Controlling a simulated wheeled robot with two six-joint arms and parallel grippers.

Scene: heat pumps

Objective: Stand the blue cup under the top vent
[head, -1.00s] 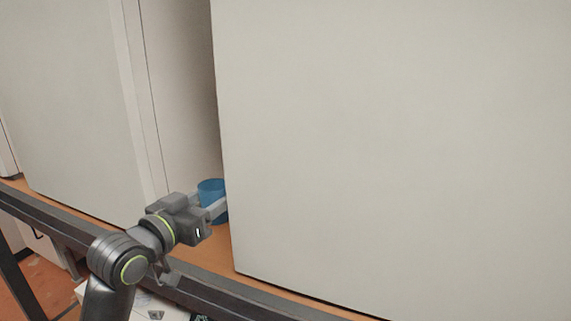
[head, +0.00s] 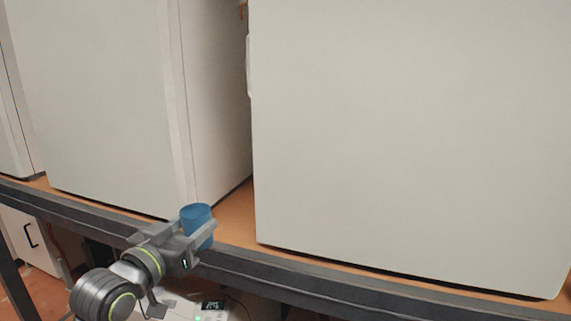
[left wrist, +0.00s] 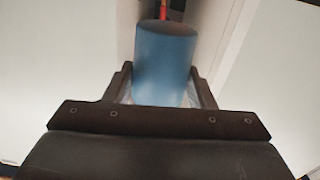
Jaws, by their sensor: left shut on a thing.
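The blue cup (head: 196,222) is upright between the fingers of my left gripper (head: 199,232), at the front edge of the shelf by the gap between two large white cabinets. My left gripper is shut on it. In the left wrist view the blue cup (left wrist: 166,62) fills the space between the two fingers of the left gripper (left wrist: 163,88). I cannot tell whether the cup touches the shelf. No vent can be made out in these frames. My right gripper is not in view.
A large white cabinet (head: 405,140) stands to the right and another white cabinet (head: 100,100) to the left, with a narrow gap between. The orange shelf (head: 236,222) has a dark front rail (head: 290,285). A device with a small display (head: 212,305) sits below.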

